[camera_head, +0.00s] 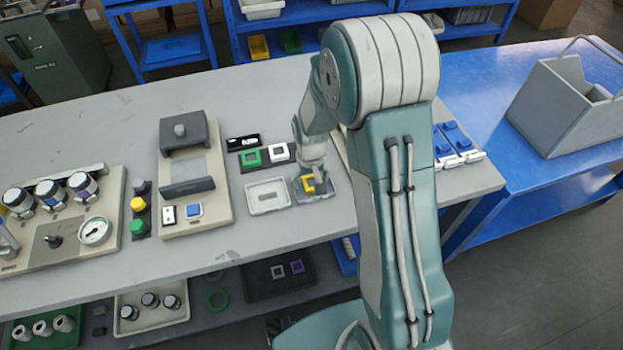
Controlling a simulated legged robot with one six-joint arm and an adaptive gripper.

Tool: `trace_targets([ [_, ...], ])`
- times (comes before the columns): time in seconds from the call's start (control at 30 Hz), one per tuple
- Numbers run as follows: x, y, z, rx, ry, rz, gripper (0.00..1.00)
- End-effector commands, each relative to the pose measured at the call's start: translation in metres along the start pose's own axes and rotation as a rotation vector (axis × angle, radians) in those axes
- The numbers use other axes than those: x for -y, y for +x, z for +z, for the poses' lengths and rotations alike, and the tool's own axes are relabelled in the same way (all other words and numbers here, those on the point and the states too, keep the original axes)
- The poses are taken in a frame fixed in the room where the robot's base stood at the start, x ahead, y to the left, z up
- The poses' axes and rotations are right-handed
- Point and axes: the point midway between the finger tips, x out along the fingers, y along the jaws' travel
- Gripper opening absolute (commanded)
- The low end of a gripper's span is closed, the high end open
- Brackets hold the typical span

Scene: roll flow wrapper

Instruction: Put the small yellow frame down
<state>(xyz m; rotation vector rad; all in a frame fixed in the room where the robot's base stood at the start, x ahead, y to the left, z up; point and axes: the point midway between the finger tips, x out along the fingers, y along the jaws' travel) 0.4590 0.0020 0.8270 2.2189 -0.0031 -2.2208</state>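The small yellow frame (306,184) is at the dark grey tray (328,199) near the front edge of the grey table. My gripper (316,178) points down right at the frame and partly covers it. The fingers are too small and too hidden to show whether they are closed on it. I cannot tell whether the frame touches the tray floor or is held just above it.
A white tray (268,196) sits just left of the grey tray. A green frame (251,159) and a white frame (279,153) lie behind. A grey-and-beige device (188,185) stands further left. Blue-and-white items (455,143) lie right of my arm.

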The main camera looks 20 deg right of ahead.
Motion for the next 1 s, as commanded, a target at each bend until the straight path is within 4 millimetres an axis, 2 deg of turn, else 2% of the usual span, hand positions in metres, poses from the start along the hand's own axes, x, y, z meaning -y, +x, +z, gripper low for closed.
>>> trace_targets([
  [0.33, -0.001, -0.001, 0.000, 0.000, 0.001, -0.001, 1.00],
  [0.47, 0.000, -0.011, -0.001, -0.003, 0.001, 0.000, 1.00],
  [0.8, 0.000, -0.080, -0.001, -0.005, 0.000, 0.000, 1.00],
  [1.0, 0.000, -0.111, -0.001, -0.002, 0.000, 0.000, 1.00],
])
